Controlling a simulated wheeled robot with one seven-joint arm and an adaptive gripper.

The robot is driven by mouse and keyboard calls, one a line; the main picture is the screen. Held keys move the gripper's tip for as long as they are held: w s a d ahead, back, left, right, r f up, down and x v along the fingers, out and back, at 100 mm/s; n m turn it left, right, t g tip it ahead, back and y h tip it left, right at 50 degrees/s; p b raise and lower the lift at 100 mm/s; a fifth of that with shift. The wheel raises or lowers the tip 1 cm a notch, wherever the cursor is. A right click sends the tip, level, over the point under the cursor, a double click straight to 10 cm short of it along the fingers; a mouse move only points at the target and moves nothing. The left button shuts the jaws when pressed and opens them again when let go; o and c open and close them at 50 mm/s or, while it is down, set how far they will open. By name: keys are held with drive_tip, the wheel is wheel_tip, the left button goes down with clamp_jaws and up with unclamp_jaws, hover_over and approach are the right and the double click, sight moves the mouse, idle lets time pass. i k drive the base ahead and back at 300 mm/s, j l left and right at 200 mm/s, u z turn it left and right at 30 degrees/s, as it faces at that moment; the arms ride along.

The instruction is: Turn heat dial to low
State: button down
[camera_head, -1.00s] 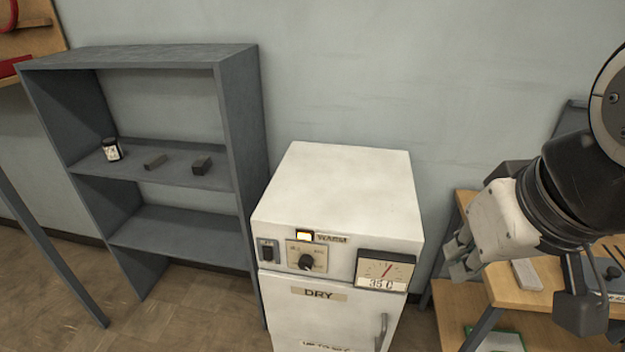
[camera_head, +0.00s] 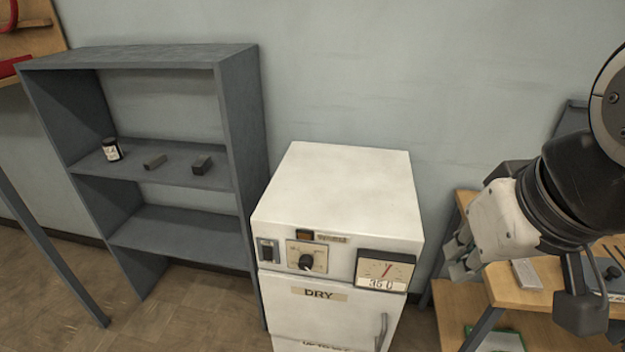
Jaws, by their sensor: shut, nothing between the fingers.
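The heat dial (camera_head: 306,262) is a dark round knob with a light pointer mark, on a beige plate on the front panel of a white drying cabinet (camera_head: 340,190). The print around the dial is too small to read. Left of it is a dark rocker switch (camera_head: 268,250). Above it is a small indicator lamp (camera_head: 304,234), now dim orange. My gripper (camera_head: 458,262) is to the right of the cabinet, apart from it and from the dial. Its fingers are shut and hold nothing.
A gauge (camera_head: 385,270) sits right of the dial, above the door handle (camera_head: 381,332). A grey shelf (camera_head: 228,120) with a jar (camera_head: 112,149) and two dark blocks stands at left. A wooden bench (camera_head: 520,288) is at right, under my arm.

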sight(306, 262)
drive_tip(key=u, duration=0.35)
drive_tip(key=k+l+u, duration=0.2)
drive_tip(key=u, duration=0.25)
drive_tip(key=k+l+u, duration=0.1)
drive_tip(key=k+u, duration=0.6)
drive_tip(key=u, duration=0.25)
